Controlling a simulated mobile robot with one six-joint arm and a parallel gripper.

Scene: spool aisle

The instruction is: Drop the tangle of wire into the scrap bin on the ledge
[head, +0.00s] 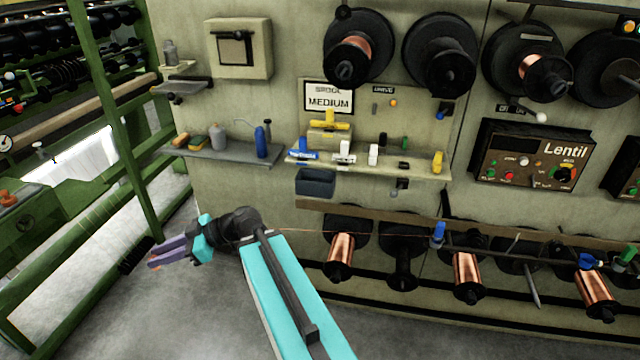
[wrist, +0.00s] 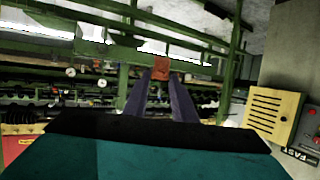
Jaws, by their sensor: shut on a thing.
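My gripper (head: 155,258) is out at the left in the head view, over the open floor and well away from the wall. Its purple fingers are shut on a small copper-orange piece, which I take to be the tangle of wire (wrist: 161,66); it shows between the fingertips in the wrist view (wrist: 161,78). Single strands cannot be made out. A dark grey open bin (head: 315,182), seemingly the scrap bin, is at the wall just below the left end of the ledge (head: 415,168). It is right of and above my gripper in the picture. The wrist view does not show it.
The ledge carries several small blue, white and yellow items. Left of it, a grey shelf (head: 222,151) holds bottles and a sponge-like block. Copper spools (head: 341,255) stick out low on the wall. A green machine frame (head: 125,130) stands left of my gripper. Grey floor (head: 95,315) is clear.

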